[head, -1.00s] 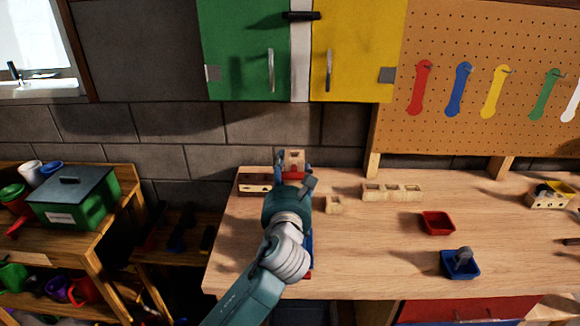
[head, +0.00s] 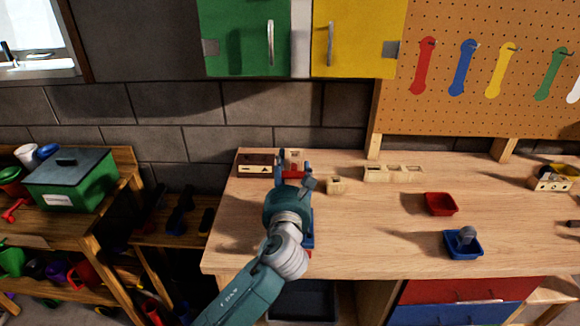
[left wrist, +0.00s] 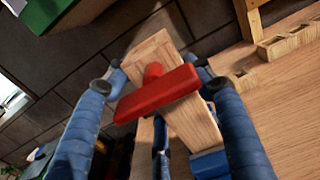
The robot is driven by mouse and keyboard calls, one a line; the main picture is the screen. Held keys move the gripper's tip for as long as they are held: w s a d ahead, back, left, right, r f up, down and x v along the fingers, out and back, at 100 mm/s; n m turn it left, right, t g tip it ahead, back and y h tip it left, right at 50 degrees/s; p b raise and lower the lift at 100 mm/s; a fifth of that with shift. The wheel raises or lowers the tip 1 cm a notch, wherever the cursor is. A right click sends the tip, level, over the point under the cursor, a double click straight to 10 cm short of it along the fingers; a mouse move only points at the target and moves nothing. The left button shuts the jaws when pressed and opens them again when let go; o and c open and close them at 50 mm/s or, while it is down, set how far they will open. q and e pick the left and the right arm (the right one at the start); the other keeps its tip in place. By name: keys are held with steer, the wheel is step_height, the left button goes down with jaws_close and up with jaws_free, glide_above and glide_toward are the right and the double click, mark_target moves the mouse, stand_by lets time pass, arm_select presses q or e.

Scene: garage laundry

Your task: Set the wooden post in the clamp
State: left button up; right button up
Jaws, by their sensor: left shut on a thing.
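The wooden post (left wrist: 196,122) is pale wood, with a red T-shaped piece (left wrist: 158,93) in front of it in the left wrist view. My left gripper (left wrist: 160,80) has its blue fingers on either side of the post and is shut on it. In the head view the post's top (head: 295,155) shows just beyond my left gripper (head: 292,172). A blue part, apparently the clamp (head: 308,230), shows beside my arm, mostly hidden. Blue also shows below the post in the left wrist view (left wrist: 210,165). I cannot tell whether the post touches the clamp. My right gripper is not in view.
A dark-faced wooden block (head: 255,165) stands left of the post. A red tray (head: 441,204) and blue tray (head: 463,244) lie farther right. The bench middle (head: 365,235) is clear.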

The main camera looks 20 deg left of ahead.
arm_select(q)
steer(key=shift+f, duration=0.25)
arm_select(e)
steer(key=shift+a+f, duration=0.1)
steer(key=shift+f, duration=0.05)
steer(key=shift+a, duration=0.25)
arm_select(q)
steer(key=o, duration=1.4)
steer(key=shift+o, duration=0.4)
steer(key=shift+f, duration=0.1)
steer(key=v, duration=1.2)
steer(key=shift+r, duration=0.2)
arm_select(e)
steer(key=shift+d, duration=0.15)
arm_select(q)
steer(key=shift+s+f, duration=0.1)
steer(key=shift+s, duration=0.05)
